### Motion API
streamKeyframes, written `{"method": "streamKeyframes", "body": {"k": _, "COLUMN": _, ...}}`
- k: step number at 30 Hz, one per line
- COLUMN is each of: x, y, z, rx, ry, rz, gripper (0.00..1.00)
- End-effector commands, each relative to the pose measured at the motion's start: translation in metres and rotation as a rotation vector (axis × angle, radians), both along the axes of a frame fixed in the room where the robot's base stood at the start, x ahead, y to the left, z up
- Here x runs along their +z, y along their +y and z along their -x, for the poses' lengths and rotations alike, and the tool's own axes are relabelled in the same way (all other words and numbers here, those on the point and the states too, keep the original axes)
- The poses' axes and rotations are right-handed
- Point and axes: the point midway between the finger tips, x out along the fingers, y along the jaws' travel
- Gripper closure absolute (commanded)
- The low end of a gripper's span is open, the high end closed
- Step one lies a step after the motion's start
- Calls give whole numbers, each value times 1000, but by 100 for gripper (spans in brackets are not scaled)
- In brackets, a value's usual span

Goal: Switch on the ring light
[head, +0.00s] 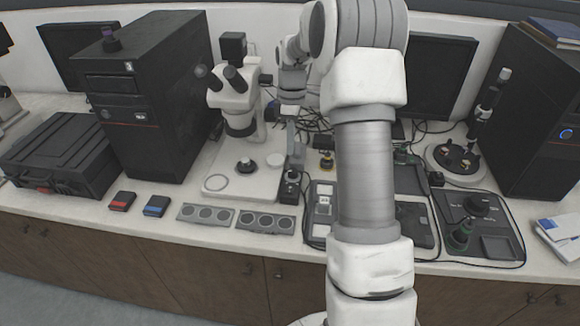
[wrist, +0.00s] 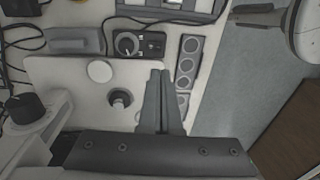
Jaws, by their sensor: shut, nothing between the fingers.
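A small black control box (head: 289,190) stands on the bench just right of the microscope base. In the wrist view the box (wrist: 152,44) shows a round dial with a white pointer and a smaller part beside it. I take it for the ring light's control; no label is readable. The stereo microscope (head: 238,95) stands behind to the left; a ring light on it cannot be made out. My gripper (head: 292,168) is shut and empty, pointing down just behind the box. In the wrist view its fingertips (wrist: 160,72) lie just short of the box, apart from it in the picture.
The microscope base (head: 215,184) carries a dark knob-like piece and a white disc. Two grey plates (head: 265,222) with round wells lie in front. A black computer tower (head: 150,100) stands left. Trays (head: 410,220) and cables crowd the right. The bench's front strip is partly clear.

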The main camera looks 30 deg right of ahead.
Motion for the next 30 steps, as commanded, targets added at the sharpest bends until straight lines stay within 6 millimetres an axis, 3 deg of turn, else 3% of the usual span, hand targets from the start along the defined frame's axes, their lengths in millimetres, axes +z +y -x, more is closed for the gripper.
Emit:
{"method": "streamKeyframes", "body": {"k": 18, "x": -114, "y": 9, "z": 13, "rx": 0, "ry": 4, "rz": -1, "gripper": 100}}
{"method": "streamKeyframes", "body": {"k": 24, "x": -130, "y": 9, "z": 14, "rx": 0, "ry": 1, "rz": -1, "gripper": 100}}
{"method": "streamKeyframes", "body": {"k": 30, "x": -132, "y": 9, "z": 14, "rx": 0, "ry": 0, "rz": 0, "gripper": 100}}
